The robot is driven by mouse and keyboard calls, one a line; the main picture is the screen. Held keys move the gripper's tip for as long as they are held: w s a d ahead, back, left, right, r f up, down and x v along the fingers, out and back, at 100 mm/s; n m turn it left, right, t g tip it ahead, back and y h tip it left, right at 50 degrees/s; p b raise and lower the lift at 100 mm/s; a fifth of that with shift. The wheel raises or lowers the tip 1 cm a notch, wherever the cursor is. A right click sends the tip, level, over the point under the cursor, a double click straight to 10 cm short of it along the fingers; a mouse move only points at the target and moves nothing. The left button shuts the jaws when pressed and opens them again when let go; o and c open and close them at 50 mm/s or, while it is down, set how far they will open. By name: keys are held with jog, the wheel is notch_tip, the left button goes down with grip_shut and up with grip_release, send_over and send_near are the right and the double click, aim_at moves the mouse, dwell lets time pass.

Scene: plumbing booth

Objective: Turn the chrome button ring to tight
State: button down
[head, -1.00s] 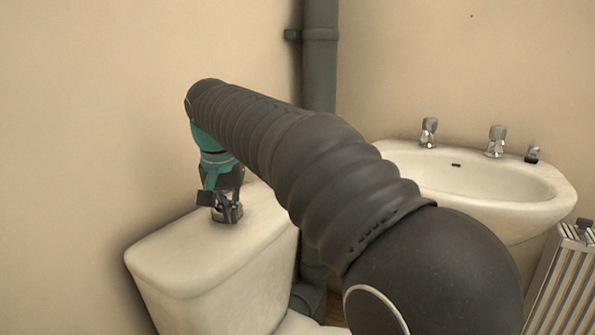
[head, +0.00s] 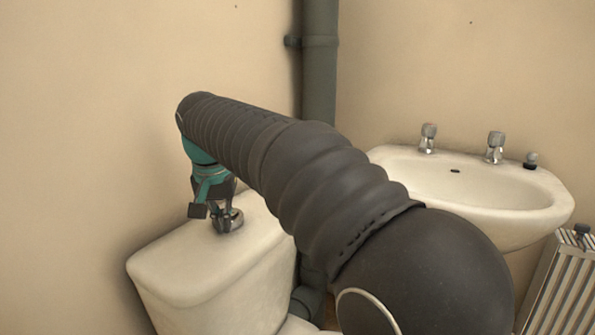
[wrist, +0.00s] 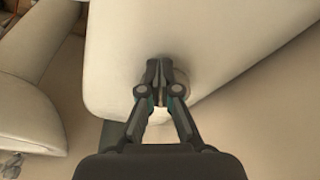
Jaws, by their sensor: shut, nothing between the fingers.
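The chrome button ring (head: 234,221) sits on the cream cistern lid (head: 165,266) in the head view. My gripper (head: 221,224) points down at the left side of the ring, very close to it. I cannot tell whether they touch. In the wrist view my gripper (wrist: 160,67) has its fingers together with nothing between them. A rounded part of the ring (wrist: 182,77) shows just right of the fingers, and the fingers hide the rest of it. The ring's tightness cannot be read.
A wall rises close behind the cistern. A dark grey pipe (head: 319,75) runs down the corner. A white basin (head: 480,190) with chrome taps (head: 495,147) stands at the right, with a radiator (head: 565,285) below it. The front of the cistern lid is clear.

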jog(key=shift+a+p, duration=0.75)
jog(key=shift+p, duration=0.2)
jog(key=shift+w+a+p, duration=0.2)
jog(key=shift+a+p, duration=0.25)
jog(key=shift+p, duration=0.2)
dwell(0.4)
jog(key=shift+s+a, duration=0.15)
jog(key=shift+s, duration=0.2)
jog(key=shift+w+p+v, duration=0.15)
jog(key=shift+w+v, duration=0.05)
jog(key=shift+v, duration=0.6)
jog(key=shift+w+p+v, duration=0.15)
jog(key=shift+w+v, duration=0.05)
jog(key=shift+v, duration=0.55)
jog(key=shift+w+p+v, duration=0.15)
jog(key=shift+v, duration=0.65)
jog(key=shift+r, duration=0.65)
